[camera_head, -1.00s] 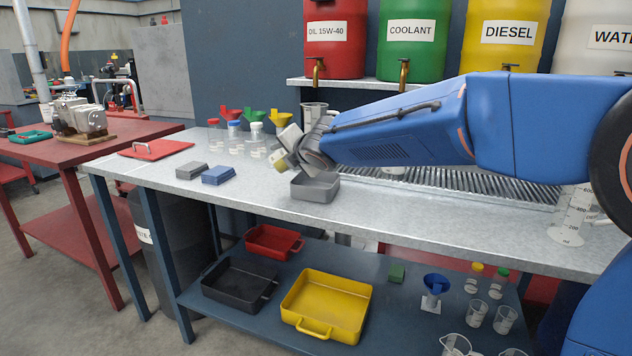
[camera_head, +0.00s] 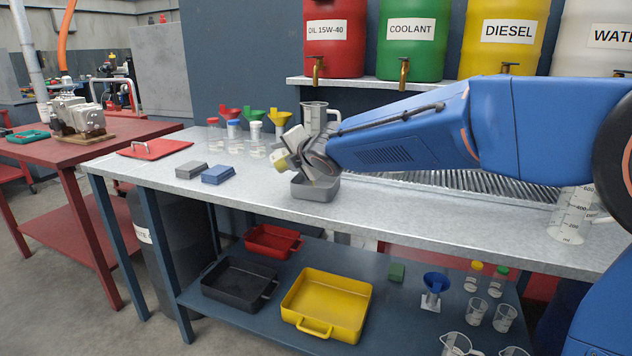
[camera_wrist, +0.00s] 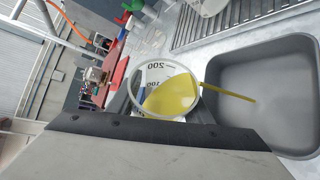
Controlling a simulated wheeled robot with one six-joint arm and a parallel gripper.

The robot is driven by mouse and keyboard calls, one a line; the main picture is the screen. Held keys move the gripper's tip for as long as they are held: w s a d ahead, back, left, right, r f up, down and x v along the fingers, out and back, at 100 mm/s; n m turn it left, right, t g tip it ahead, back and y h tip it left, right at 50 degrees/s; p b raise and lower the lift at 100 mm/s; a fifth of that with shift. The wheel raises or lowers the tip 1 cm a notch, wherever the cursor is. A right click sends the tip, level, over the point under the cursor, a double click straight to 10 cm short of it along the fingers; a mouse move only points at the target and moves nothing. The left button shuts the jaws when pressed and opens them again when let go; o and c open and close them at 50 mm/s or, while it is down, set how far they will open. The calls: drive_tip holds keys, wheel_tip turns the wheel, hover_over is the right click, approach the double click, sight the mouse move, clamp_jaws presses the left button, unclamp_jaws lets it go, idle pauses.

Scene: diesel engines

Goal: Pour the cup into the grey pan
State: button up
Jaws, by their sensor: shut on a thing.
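A clear measuring cup (camera_wrist: 165,92) with yellow liquid is tilted in the wrist view, beside a finger of my gripper. A thin yellow stream (camera_wrist: 228,92) runs from its rim over the inside of the grey pan (camera_wrist: 262,75). The pan also shows in the head view (camera_head: 315,190), standing on the metal counter below my wrist. My gripper (camera_head: 291,150) is shut on the cup, which shows there as a small pale and yellow shape (camera_head: 281,162). The grip contact is mostly hidden. No pool of liquid is clear on the pan floor.
A blue block (camera_head: 217,174) and a grey block (camera_head: 191,170) lie left of the pan. Capped bottles (camera_head: 256,140) and a clear jug (camera_head: 313,117) stand behind. A slatted drain grate (camera_head: 450,181) lies to the right. The counter's front strip is clear.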

idle(0.5)
drive_tip(key=shift+r+m+y, duration=0.4)
drive_tip(key=shift+m+y, duration=0.2)
drive_tip(key=shift+m, duration=0.2)
idle(0.7)
